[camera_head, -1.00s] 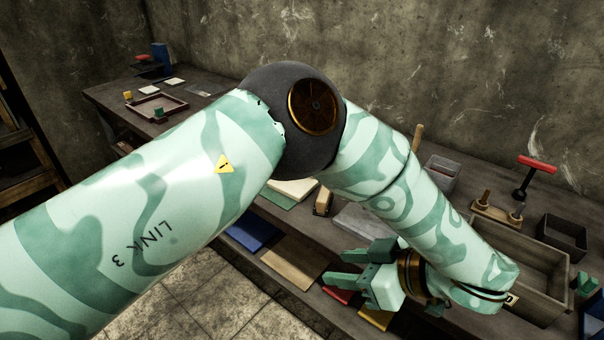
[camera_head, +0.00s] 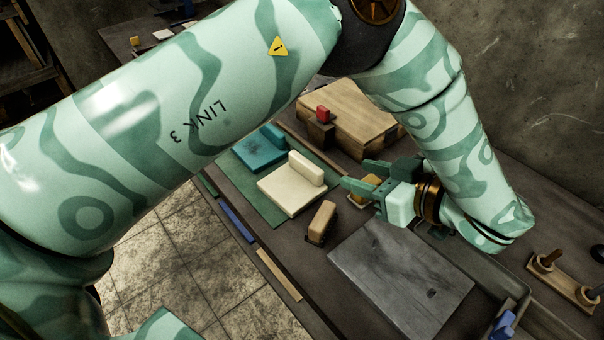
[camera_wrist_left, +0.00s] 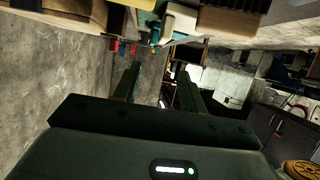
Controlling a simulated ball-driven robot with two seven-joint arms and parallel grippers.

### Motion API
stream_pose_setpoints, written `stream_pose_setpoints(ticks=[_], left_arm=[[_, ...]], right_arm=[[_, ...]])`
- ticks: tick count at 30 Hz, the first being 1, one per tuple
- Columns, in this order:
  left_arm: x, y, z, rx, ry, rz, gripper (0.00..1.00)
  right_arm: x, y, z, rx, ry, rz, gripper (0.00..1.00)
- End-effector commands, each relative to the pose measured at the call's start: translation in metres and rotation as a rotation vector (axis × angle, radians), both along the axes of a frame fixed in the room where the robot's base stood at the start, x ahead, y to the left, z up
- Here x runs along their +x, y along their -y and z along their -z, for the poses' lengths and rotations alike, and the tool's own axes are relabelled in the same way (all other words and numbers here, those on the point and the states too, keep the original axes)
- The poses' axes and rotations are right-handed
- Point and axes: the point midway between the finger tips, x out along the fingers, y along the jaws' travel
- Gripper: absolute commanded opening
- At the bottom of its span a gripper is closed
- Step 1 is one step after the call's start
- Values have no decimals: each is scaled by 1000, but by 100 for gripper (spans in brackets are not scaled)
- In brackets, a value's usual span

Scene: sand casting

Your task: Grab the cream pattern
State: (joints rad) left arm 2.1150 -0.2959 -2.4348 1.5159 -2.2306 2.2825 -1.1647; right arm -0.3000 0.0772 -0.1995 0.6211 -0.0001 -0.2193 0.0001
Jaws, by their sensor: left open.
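The cream pattern (camera_head: 286,196) is a flat square plate with a raised block along one edge. It lies on a green mat (camera_head: 268,212) in the head view, beside a teal pattern (camera_head: 258,150). My left gripper (camera_head: 354,174) is open and empty, a little right of the cream pattern, its fingers pointing left towards it. They look apart from it. In the left wrist view the open fingers (camera_wrist_left: 159,70) show with nothing between them. A pale block at that view's top edge may be the cream pattern, but I cannot tell. My right gripper is not in view.
A tan-topped brush-like block (camera_head: 321,222) stands in front of my left gripper. A grey plate (camera_head: 400,275) lies nearer the front right. A wooden stand (camera_head: 565,280) is at far right.

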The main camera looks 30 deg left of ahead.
Motion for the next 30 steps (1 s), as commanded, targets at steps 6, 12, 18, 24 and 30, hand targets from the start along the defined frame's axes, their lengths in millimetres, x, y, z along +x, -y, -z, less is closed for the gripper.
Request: stream_pose_setpoints(ticks=[6,12,18,24,30], left_arm=[[13,-49,25,-2,-5,-3,42],[19,-69,32,-2,-2,-1,42],[21,-92,47,-3,-6,-3,42],[26,-115,55,-1,-3,-1,42],[26,-118,55,2,-3,-1,42]], right_arm=[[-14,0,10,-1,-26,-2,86],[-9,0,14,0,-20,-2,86],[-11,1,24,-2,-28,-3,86],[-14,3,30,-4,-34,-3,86],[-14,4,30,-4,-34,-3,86]])
